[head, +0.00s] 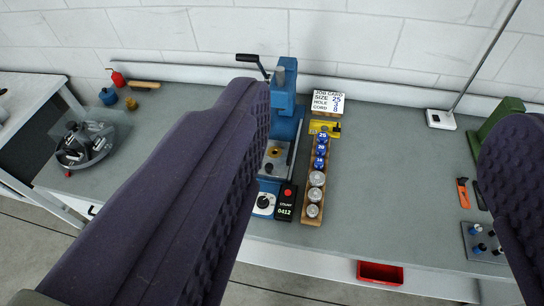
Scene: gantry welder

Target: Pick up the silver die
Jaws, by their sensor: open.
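Three silver dies (315,195) sit in a row in the near half of a narrow wooden rack (306,221) in the head view. Three blue numbered dies (321,150) stand in the same rack behind them. I cannot tell which silver die is meant. My gripper (385,115) is open and empty, with its two purple ribbed fingers spread wide in the foreground. The rack shows between the fingers, closer to the left one, and lies farther from the camera than they do. The left finger hides part of the bench and of the press.
A blue press (284,105) with a black-handled lever stands left of the rack, with a counter (286,201) at its front. A job card (328,103) stands behind the rack. A red bin (380,273) is below the front edge.

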